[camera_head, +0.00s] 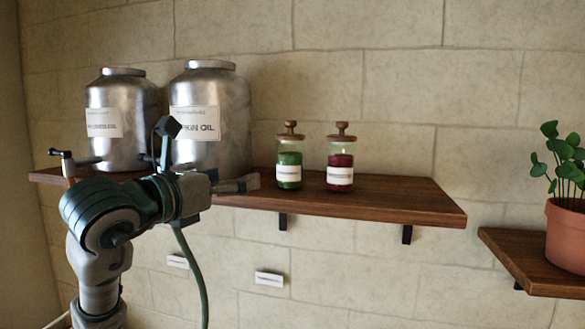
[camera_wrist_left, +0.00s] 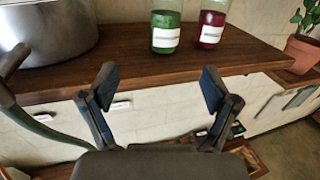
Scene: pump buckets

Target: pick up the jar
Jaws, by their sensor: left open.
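Two glass jars with wooden knob lids stand upright on a brown wooden shelf (camera_head: 390,196). The left jar holds green contents (camera_head: 289,170) and the right jar holds dark red contents (camera_head: 340,172); both have white labels. In the left wrist view the green jar (camera_wrist_left: 165,33) and the red jar (camera_wrist_left: 211,28) stand beyond the fingers, their tops cut off. My left gripper (camera_wrist_left: 158,88) is open and empty, in front of the shelf edge and apart from both jars. In the head view its arm comes in from the left. My right gripper is not in view.
Two large metal canisters (camera_head: 122,122) (camera_head: 222,105) stand on the shelf left of the jars, with taps near their bases. The shelf right of the jars is clear. A potted plant (camera_head: 566,235) stands on a lower shelf at right.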

